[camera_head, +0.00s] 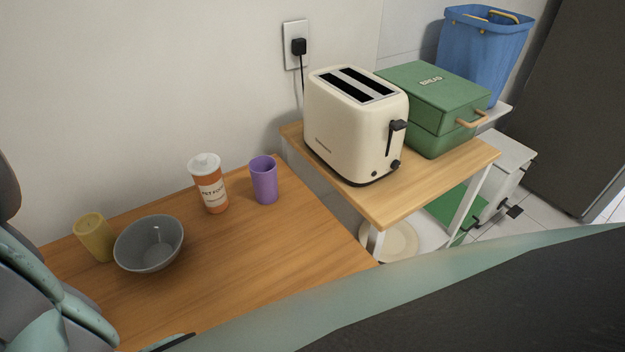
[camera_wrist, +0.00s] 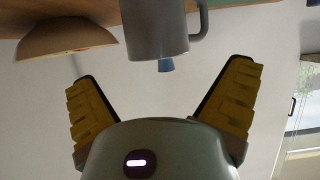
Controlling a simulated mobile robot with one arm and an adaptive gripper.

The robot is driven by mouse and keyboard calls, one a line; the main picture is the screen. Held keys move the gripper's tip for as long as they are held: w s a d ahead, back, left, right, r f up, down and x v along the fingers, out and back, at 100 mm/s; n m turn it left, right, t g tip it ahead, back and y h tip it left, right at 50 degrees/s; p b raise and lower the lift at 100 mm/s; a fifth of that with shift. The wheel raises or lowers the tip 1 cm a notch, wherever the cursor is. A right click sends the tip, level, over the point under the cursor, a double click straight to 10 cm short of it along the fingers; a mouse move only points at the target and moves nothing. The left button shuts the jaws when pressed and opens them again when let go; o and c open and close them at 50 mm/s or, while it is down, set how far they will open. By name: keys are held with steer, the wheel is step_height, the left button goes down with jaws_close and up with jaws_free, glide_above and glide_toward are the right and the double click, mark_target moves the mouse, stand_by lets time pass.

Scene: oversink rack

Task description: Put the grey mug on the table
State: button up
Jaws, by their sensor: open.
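The grey mug (camera_wrist: 158,28) shows in the wrist view, just past my fingertips and roughly centred, with its handle on the right. I cannot tell how far the mug is from the fingers. The head view does not show the grey mug or the gripper. A wooden table (camera_head: 280,240) fills the lower left of the head view.
On the table stand a grey bowl (camera_head: 150,243), yellow cup (camera_head: 94,238), orange jar (camera_head: 211,185) and purple cup (camera_head: 263,181). A toaster (camera_head: 350,130) and green bread box (camera_head: 435,95) stand beyond. A tan bowl (camera_wrist: 65,38) and small blue object (camera_wrist: 166,66) are near the mug.

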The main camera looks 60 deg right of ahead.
steer(key=b+v, duration=0.1)
steer(key=v, duration=0.6)
steer(key=shift+w, duration=0.15)
